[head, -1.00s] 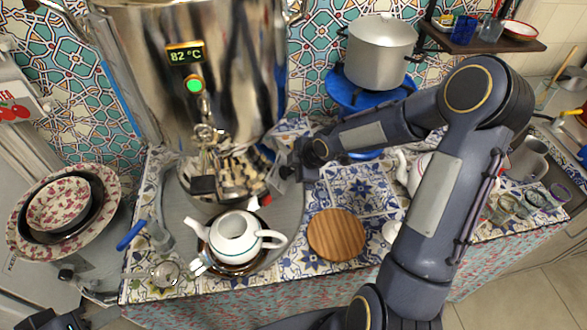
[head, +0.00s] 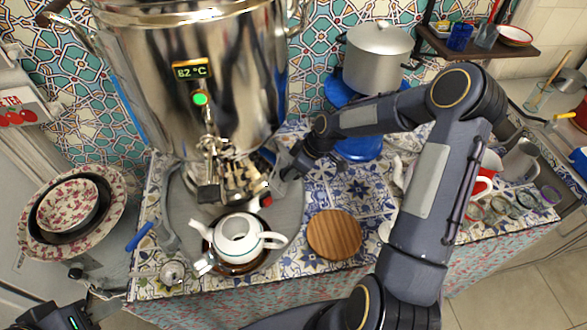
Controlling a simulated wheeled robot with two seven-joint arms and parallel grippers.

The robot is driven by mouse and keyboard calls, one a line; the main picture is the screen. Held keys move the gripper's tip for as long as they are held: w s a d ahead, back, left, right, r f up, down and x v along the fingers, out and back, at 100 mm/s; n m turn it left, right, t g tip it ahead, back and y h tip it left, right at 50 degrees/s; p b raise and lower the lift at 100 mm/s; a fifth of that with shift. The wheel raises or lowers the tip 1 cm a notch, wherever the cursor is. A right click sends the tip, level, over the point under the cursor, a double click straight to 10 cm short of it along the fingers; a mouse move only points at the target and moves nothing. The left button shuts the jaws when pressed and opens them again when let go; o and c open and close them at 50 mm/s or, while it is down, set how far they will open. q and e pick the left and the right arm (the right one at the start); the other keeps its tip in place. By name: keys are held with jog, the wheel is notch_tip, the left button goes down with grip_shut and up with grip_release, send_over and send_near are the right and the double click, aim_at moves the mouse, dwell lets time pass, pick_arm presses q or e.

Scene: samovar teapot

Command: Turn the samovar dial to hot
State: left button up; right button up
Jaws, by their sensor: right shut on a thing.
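The samovar (head: 215,85) is a large shiny metal urn at the upper left, with a display (head: 191,70) reading 82 °C and a round green light (head: 200,98) below it. Its tap (head: 209,150) hangs over a white teapot (head: 238,236). My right gripper (head: 272,178) reaches in from the right to the samovar's lower right side. It is shut on the dial there, which the fingers hide. A small red spot (head: 266,201) shows just below the fingers. My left gripper (head: 48,318) is partly in view at the bottom left corner, away from the samovar; its fingers cannot be made out.
A round wooden board (head: 334,234) lies on the tiled counter right of the teapot. Stacked bowls (head: 68,206) stand at the left. A metal pot (head: 377,58) is at the back. A small shelf (head: 487,47) is upper right.

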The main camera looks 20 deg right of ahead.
jog(key=shift+w+d+m+g+y+b, duration=0.1)
jog(key=shift+m+g+y+b, duration=0.4)
jog(key=shift+m, duration=1.1)
jog(key=shift+y, duration=0.3)
jog(key=o, duration=0.6)
jog(key=v, duration=0.7)
jog(key=shift+d+r+b, duration=0.2)
jog(key=shift+r+b, duration=0.15)
